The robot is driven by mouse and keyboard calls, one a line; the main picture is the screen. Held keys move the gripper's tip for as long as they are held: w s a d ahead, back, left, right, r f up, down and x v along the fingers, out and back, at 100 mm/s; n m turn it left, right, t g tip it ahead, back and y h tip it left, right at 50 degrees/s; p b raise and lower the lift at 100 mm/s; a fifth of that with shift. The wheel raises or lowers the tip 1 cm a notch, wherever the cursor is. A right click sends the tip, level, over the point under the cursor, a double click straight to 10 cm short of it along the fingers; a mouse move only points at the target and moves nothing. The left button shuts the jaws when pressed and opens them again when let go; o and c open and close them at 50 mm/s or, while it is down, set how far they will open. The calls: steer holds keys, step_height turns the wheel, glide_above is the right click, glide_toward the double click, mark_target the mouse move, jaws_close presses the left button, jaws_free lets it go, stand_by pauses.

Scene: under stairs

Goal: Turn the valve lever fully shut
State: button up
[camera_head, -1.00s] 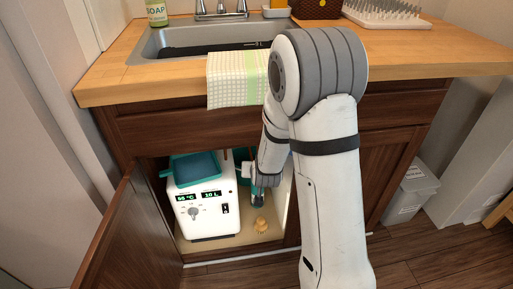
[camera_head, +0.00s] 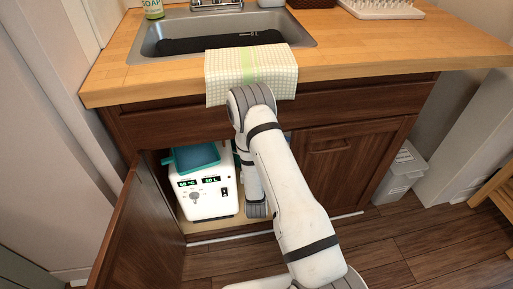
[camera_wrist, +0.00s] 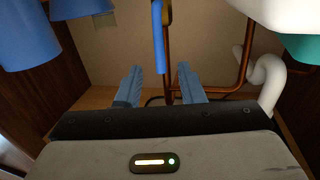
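The blue valve lever (camera_wrist: 158,38) shows in the wrist view as a narrow upright bar at the top centre, beside a copper pipe (camera_wrist: 167,60). My gripper (camera_wrist: 160,68) is open. Its two blue-grey fingers stand apart, and the lever's lower end appears between their tips with a gap on both sides. I cannot tell how far it is in depth. In the head view my arm reaches into the cabinet under the sink and hides the gripper and the lever.
A white box with displays (camera_head: 209,196) stands left of my arm, a teal tray (camera_head: 191,157) on top. The cabinet door (camera_head: 142,235) is open at left. The wrist view shows blue containers (camera_wrist: 25,38) at left and a white curved pipe (camera_wrist: 268,80) at right.

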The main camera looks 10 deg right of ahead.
steer(key=w, duration=0.2)
steer(key=w+d, duration=0.1)
steer(key=w, duration=0.2)
steer(key=shift+b, duration=0.3)
jaws_close()
